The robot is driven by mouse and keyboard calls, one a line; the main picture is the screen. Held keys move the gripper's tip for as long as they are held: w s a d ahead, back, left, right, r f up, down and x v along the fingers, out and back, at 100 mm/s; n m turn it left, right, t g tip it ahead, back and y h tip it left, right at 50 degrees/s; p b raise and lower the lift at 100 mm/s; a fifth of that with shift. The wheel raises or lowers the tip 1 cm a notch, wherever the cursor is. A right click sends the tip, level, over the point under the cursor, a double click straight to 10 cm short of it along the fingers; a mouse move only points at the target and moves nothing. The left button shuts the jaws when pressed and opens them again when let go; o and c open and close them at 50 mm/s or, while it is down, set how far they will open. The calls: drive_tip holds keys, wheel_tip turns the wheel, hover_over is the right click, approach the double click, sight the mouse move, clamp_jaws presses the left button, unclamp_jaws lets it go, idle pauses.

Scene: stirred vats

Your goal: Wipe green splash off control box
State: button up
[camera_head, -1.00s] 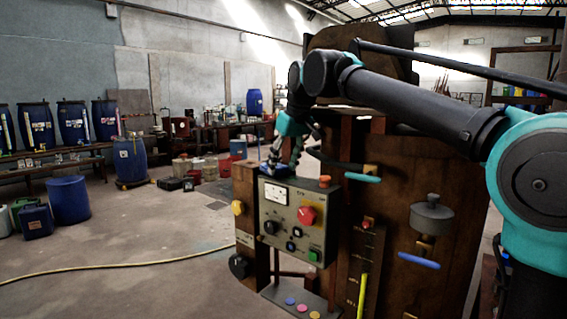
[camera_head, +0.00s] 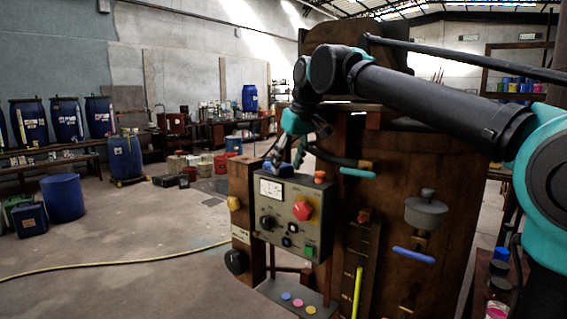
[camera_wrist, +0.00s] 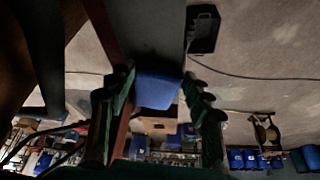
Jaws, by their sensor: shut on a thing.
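The grey control box (camera_head: 278,236) is mounted upright on a wooden stand, with a meter, knobs and buttons on its face. I make out no green splash; a green square button (camera_head: 309,250) is on its lower right. My gripper (camera_head: 288,164) is over the left part of the box's top, pointing down. It is shut on a blue block (camera_head: 279,170) that looks like a sponge. In the wrist view the blue block (camera_wrist: 158,88) sits between the dark fingers. The block is at the box's top edge; whether it touches is unclear. The top surface is largely hidden.
A red mushroom button (camera_head: 319,176) stands up at the right of the box's top. A black pipe with a cyan handle (camera_head: 358,173) is just right of it. A sloped panel with coloured buttons (camera_head: 297,300) is below. Open floor lies left.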

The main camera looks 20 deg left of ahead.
sight(304, 180)
drive_tip(key=shift+s+d+f, duration=0.1)
drive_tip(key=shift+s+d, duration=0.2)
drive_tip(key=shift+d, duration=0.5)
drive_tip(key=shift+s+d+f, duration=0.1)
drive_tip(key=shift+s+d, duration=0.15)
drive_tip(key=shift+d, duration=0.55)
drive_tip(key=shift+s+d+r, duration=0.1)
drive_tip(key=shift+s+d, duration=0.2)
drive_tip(key=shift+d, duration=0.4)
drive_tip(key=shift+s+d, duration=0.3)
drive_tip(key=shift+d, duration=0.4)
drive_tip(key=shift+w+a, duration=0.35)
drive_tip(key=shift+a, duration=0.45)
drive_tip(key=shift+w+a, duration=0.3)
drive_tip(key=shift+a, duration=0.5)
drive_tip(key=shift+c, duration=0.4)
drive_tip(key=shift+w+a+r, duration=0.1)
drive_tip(key=shift+w+a, duration=0.2)
drive_tip(key=shift+a, duration=0.5)
drive_tip(key=shift+c, duration=1.3)
drive_tip(key=shift+o, duration=1.1)
drive_tip(key=shift+w+a, duration=0.3)
drive_tip(key=shift+a, duration=0.3)
drive_tip(key=shift+w+a, duration=0.25)
drive_tip(key=shift+a, duration=0.4)
drive_tip(key=shift+w+a, duration=0.3)
drive_tip(key=shift+a, duration=0.3)
drive_tip(key=shift+w+a, duration=0.15)
drive_tip(key=shift+a, duration=0.15)
drive_tip(key=shift+c, duration=0.5)
